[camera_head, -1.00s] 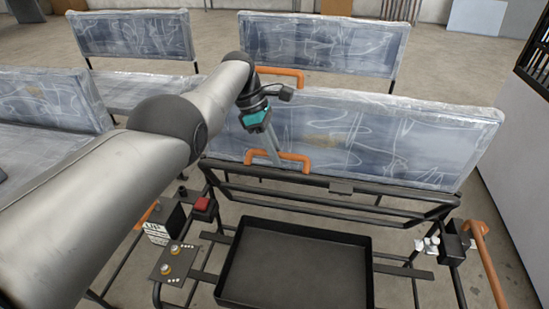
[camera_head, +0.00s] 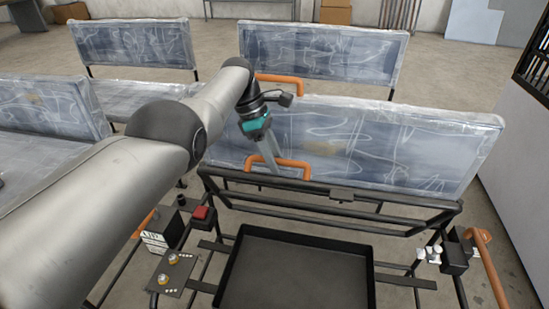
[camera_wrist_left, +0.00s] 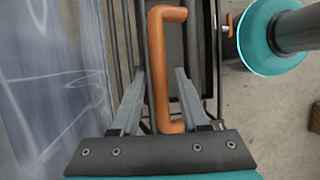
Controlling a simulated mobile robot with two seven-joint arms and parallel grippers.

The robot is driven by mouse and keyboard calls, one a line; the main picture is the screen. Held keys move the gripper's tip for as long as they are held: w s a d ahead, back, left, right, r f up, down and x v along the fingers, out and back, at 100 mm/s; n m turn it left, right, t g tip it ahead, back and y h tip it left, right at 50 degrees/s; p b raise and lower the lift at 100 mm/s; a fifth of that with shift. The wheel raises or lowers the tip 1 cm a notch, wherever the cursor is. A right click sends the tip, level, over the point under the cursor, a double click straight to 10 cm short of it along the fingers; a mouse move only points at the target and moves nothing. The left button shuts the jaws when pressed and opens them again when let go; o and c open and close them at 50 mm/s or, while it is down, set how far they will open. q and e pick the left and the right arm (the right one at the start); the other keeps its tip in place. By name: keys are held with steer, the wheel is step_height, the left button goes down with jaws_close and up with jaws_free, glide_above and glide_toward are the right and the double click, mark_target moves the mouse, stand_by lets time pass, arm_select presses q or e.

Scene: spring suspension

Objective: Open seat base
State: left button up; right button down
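The seat base (camera_head: 380,150) is a plastic-wrapped panel standing steeply tilted up on its black frame (camera_head: 340,210) in the head view. An orange handle (camera_head: 292,162) sits at its lower edge, left of the middle. My left gripper (camera_head: 276,166) reaches down to this handle. In the left wrist view, the handle (camera_wrist_left: 157,70) runs between the two fingers of the gripper (camera_wrist_left: 159,72). The fingers stand apart with gaps beside the bar, so the gripper looks open around it. My right gripper is in neither view.
A black tray (camera_head: 240,262) lies in the frame below the seat. A red button (camera_head: 204,213) and a plate with brass knobs (camera_head: 170,272) are at its left. An orange armrest (camera_head: 487,262) is at right. Other wrapped seats (camera_head: 322,50) stand behind.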

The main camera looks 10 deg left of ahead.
arm_select(q)
steer(key=shift+o, duration=0.4)
steer(key=shift+r, duration=0.15)
steer(key=shift+r, duration=0.25)
steer(key=p+v, duration=0.1)
steer(key=v, duration=0.4)
steer(key=shift+a, duration=0.1)
steer(key=shift+b+v, duration=0.3)
steer(key=shift+v, duration=0.55)
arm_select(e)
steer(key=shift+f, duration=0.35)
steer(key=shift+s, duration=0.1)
